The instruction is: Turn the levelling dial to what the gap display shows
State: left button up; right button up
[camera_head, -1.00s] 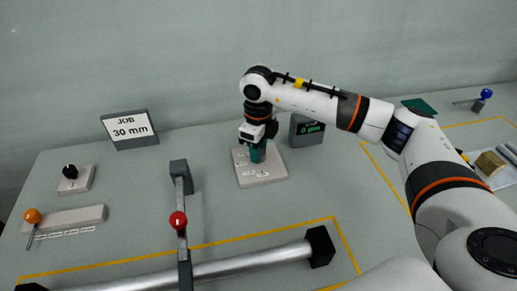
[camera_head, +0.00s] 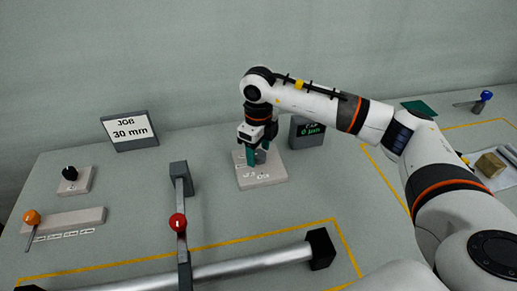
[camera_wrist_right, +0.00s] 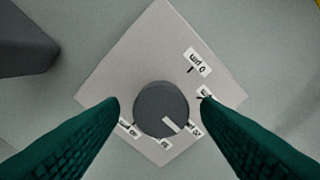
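The levelling dial (camera_wrist_right: 161,105) is a round grey knob on a pale square plate (camera_wrist_right: 130,60) with several small labels. Its white pointer mark faces lower right in the wrist view, towards a label beside the knob (camera_wrist_right: 193,130). My right gripper (camera_wrist_right: 160,103) is open, with its green fingers on either side of the knob and gaps visible. In the head view the right gripper (camera_head: 258,156) is over the dial plate (camera_head: 263,181). The gap display (camera_head: 308,131) is a dark box with small green text, seemingly ending in 0 and a unit; the full reading is unclear. My left gripper is not in view.
A JOB sign (camera_head: 130,130) reading 30 mm stands back left. A black knob (camera_head: 69,173), an orange-knobbed lever (camera_head: 32,217) and a red-knobbed bar (camera_head: 178,221) are left of the dial. A metal roller (camera_head: 250,262) lies in front.

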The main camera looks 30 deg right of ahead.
aim_at(259, 153)
notch_tip(259, 153, up, 12)
jog(key=shift+b, duration=0.45)
dwell(0.6)
